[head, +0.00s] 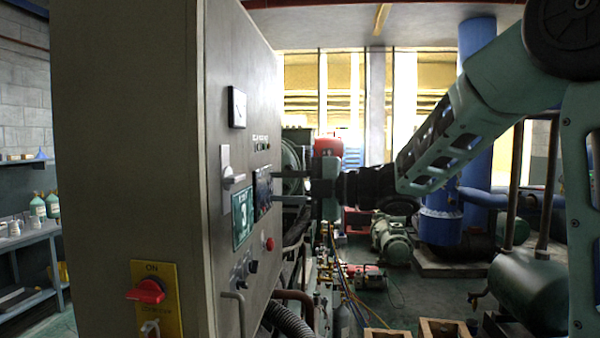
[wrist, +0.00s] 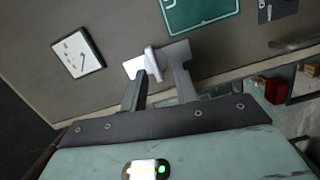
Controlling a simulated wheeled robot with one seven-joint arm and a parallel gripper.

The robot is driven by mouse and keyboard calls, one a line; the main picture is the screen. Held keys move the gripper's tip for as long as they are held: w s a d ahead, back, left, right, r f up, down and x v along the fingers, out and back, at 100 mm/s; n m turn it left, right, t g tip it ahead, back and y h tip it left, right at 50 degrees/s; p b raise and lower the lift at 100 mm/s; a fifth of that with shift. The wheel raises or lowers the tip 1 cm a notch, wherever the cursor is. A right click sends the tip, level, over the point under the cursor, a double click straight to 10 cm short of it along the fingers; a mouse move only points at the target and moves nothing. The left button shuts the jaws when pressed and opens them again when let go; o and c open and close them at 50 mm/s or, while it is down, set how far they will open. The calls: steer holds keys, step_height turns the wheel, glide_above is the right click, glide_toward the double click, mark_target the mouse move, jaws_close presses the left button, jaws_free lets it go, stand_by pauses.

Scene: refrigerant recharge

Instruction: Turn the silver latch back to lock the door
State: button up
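The silver latch (head: 232,179) is on the front of the grey cabinet door (head: 225,60), below a white square gauge and above a green sign. Its handle sticks out from a pale plate. In the wrist view the latch (wrist: 153,65) shows just beyond my fingertips, roughly between them. My gripper (head: 277,187) points at the door from the right, with its two fingers apart and nothing held. In the wrist view my gripper (wrist: 161,78) is also open. A gap to the latch shows in the head view; contact cannot be seen.
The white gauge (head: 237,107), green sign (head: 243,215) and a red button (head: 269,244) are on the same panel. A red switch (head: 146,291) on a yellow plate is on the cabinet's near side. Machinery and hoses stand behind; a bench (head: 30,235) is at left.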

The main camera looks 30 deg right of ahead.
mark_target(241, 178)
steer(key=w+a+n, duration=0.1)
steer(key=a, duration=0.1)
steer(key=w+a+r+n+g+y+p, duration=0.1)
steer(key=w+a+n+g+y+p, duration=0.1)
steer(key=a, duration=0.1)
steer(key=shift+w+a+r, duration=0.2)
steer(key=shift+a+r, duration=0.1)
steer(key=shift+a, duration=0.05)
steer(key=shift+d, duration=0.1)
jaws_close()
